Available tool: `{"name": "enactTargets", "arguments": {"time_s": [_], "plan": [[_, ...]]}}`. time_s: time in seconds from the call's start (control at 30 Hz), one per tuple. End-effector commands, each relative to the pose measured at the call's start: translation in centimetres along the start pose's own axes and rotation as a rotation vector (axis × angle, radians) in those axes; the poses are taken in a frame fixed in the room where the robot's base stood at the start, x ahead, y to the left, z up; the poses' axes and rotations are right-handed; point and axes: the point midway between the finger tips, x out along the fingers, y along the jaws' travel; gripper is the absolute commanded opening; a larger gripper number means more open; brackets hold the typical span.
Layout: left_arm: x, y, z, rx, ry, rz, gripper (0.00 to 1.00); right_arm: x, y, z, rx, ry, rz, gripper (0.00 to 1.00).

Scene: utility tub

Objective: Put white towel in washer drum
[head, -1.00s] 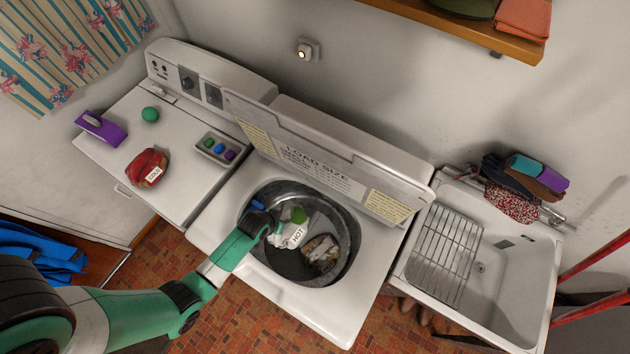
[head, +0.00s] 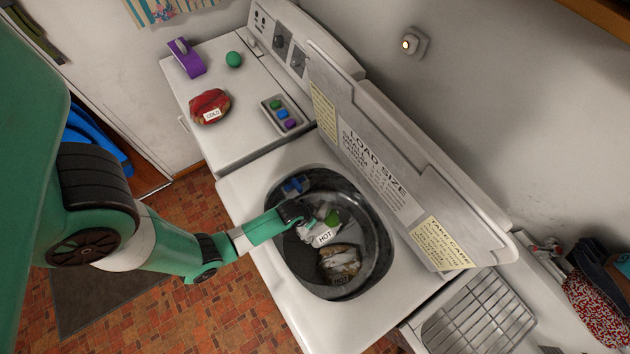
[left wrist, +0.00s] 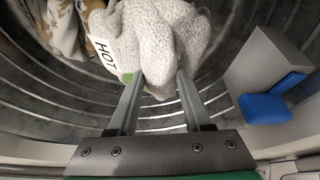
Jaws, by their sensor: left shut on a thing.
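A white towel (head: 318,234) with a HOT tag is inside the washer drum (head: 372,235). My left gripper (head: 302,217) reaches down into the drum from the left. In the left wrist view, my left gripper (left wrist: 160,78) is shut on the lower edge of the fluffy white towel (left wrist: 150,35), which bunches above the fingertips. Whether the towel touches the drum floor I cannot tell. A green patch (head: 333,217) shows beside the towel. My right gripper is out of view.
A brown and white patterned cloth (head: 341,262) lies in the drum below the towel. A blue-tipped fitting (left wrist: 265,108) is on the drum's side. The raised lid (head: 400,150) stands behind the opening. A red COLD bundle (head: 210,107) lies on the neighbouring machine.

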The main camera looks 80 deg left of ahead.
Motion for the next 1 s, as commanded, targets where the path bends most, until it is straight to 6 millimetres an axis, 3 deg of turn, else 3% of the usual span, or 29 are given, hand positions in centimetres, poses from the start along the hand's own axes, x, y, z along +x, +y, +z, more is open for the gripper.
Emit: {"name": "enactTargets", "arguments": {"time_s": [0.03,0.2,0.93,0.97,1.0], "plan": [[1.3,0.0,0.6,0.0,0.0,0.0,0.0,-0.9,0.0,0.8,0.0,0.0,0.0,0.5],[3.1,0.0,1.3,0.0,0.0,0.0,0.0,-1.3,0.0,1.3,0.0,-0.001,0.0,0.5],[4.1,0.0,1.7,0.0,0.0,0.0,0.0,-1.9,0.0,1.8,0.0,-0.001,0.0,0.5],[4.1,0.0,1.7,0.0,-0.001,0.0,0.53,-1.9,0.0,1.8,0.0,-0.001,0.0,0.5],[4.1,0.0,1.7,0.0,-0.001,0.0,0.6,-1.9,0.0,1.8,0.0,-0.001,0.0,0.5]]}}
